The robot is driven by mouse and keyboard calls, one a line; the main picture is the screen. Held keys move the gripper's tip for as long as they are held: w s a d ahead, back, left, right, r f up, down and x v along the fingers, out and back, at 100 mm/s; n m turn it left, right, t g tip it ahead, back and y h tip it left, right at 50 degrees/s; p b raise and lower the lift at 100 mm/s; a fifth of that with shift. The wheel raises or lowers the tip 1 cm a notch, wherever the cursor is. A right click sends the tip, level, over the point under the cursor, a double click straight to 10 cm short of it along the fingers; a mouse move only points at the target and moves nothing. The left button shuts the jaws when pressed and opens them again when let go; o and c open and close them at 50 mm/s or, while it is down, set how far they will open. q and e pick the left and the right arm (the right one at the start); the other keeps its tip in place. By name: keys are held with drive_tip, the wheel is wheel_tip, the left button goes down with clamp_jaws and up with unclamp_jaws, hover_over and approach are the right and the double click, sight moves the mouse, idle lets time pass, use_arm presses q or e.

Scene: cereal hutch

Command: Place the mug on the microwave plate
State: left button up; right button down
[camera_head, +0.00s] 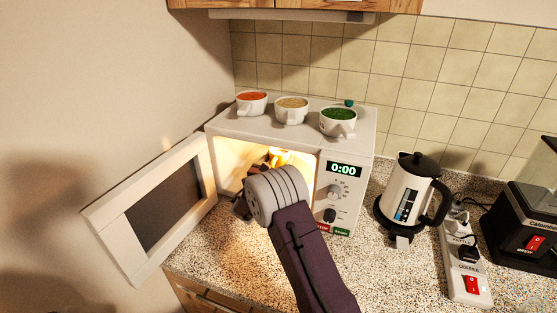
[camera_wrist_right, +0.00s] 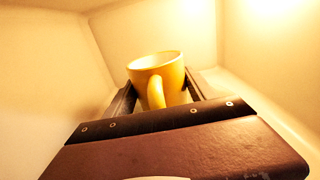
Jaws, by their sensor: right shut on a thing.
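A yellow mug (camera_wrist_right: 158,75) stands upright between the fingers of my right gripper (camera_wrist_right: 160,92) in the right wrist view, its handle facing the camera. The gripper is shut on it. In the head view, a small part of the mug (camera_head: 279,157) shows beyond my right wrist, inside the lit microwave (camera_head: 290,128). The microwave plate is hidden behind my gripper and arm, so I cannot tell whether the mug touches it. My left gripper is not in view.
The microwave door (camera_head: 160,205) stands wide open at the left. Several filled cups, including a red-filled one (camera_head: 252,104), stand on the microwave. A kettle (camera_head: 412,190), a power strip (camera_head: 462,262) and a coffee machine (camera_head: 525,225) stand to the right.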

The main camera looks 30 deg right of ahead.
drive_tip(key=shift+s+r, duration=0.1)
drive_tip(key=shift+c, duration=1.5)
unclamp_jaws()
drive_tip(key=shift+a+r, duration=0.1)
drive_tip(key=b+v, duration=0.1)
drive_tip(key=v, duration=1.1)
drive_tip(key=shift+s, duration=0.1)
